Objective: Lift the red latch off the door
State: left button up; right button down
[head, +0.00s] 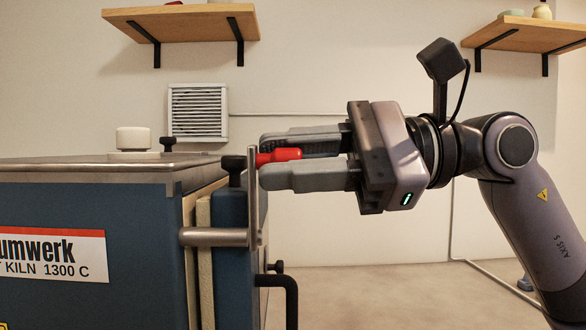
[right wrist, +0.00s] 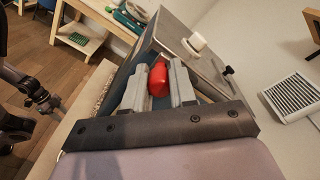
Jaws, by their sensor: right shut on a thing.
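The red latch (head: 281,155) is at the upper front edge of the kiln door (head: 229,240), beside an upright metal bar (head: 253,195). My right gripper (head: 262,160) comes in from the right, with one finger on each side of the latch. In the right wrist view the latch's rounded red end (right wrist: 158,80) sits between the two grey fingers (right wrist: 158,84), and the gripper is shut on it. The latch's inner end is hidden behind the bar and the fingers.
The blue kiln (head: 90,215) with its flat metal top fills the left side. A white knob (head: 133,139) stands on top. A black door handle (head: 284,290) projects below the latch. Wall shelves (head: 185,22) hang above.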

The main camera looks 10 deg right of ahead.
jog(key=shift+s+a+f, duration=0.15)
jog(key=shift+s, duration=0.05)
dwell(0.4)
jog(key=c, duration=0.9)
grip_release()
jog(key=v, duration=0.7)
jog(key=shift+b, duration=0.3)
